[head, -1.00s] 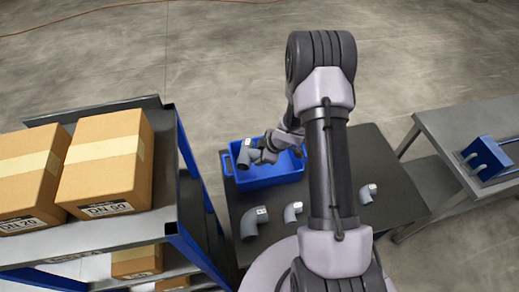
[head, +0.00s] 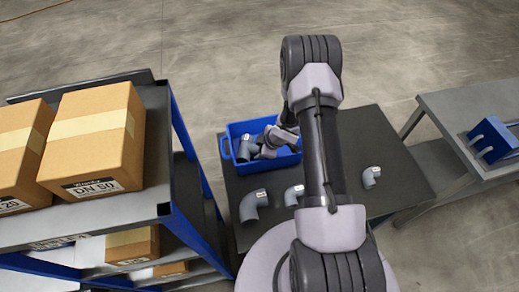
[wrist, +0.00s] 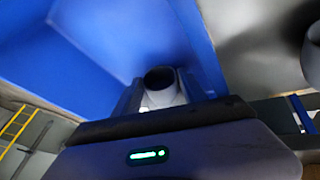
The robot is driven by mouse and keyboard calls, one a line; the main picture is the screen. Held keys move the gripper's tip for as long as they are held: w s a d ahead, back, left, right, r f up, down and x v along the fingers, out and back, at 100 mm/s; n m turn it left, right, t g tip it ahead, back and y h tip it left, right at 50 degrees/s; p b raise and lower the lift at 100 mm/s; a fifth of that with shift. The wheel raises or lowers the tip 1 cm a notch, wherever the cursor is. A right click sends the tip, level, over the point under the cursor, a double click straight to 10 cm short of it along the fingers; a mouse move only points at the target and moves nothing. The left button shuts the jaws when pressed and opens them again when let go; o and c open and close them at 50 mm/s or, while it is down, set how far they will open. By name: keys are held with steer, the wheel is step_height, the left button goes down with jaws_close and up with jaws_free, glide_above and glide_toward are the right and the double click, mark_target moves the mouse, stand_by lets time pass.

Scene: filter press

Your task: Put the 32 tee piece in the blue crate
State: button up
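The blue crate (head: 228,150) stands on the dark table, left of my arm in the head view. Its blue inner wall also fills much of the wrist view (wrist: 110,45). The grey tee piece (head: 246,149), with a white label, is inside the crate's outline at its left part. My gripper (head: 264,151) reaches down into the crate and partly hides it. In the wrist view, the open dark end of the tee piece (wrist: 161,82) shows between the two fingers (wrist: 160,95), which appear closed against its sides. Whether the piece touches the crate floor is hidden.
Grey pipe elbows lie on the table in front of the crate: one at left (head: 253,205), one near my arm (head: 293,195), one at right (head: 371,177). A shelf with cardboard boxes (head: 95,140) stands close at left. A grey bench (head: 455,115) stands at right.

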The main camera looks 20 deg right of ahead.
steer(key=shift+r, duration=0.35)
steer(key=s+d+r+m+h+p, duration=0.1)
steer(key=r+m, duration=0.1)
steer(key=r, duration=0.8)
steer(key=s+d+r+m+t+h+p, duration=0.1)
steer(key=d+r+m+h+p, duration=0.1)
steer(key=r, duration=0.8)
steer(key=s+d+r+m+h+p, duration=0.1)
steer(key=r+m, duration=0.1)
steer(key=r, duration=0.8)
steer(key=s+a+r+m, duration=0.7)
steer(key=s+a+r, duration=0.2)
steer(key=s+r, duration=0.45)
steer(key=s+a+r+m+y, duration=0.3)
steer(key=s+a, duration=0.6)
steer(key=a, duration=0.1)
steer(key=shift+r+y, duration=0.15)
steer(key=shift+y, duration=0.25)
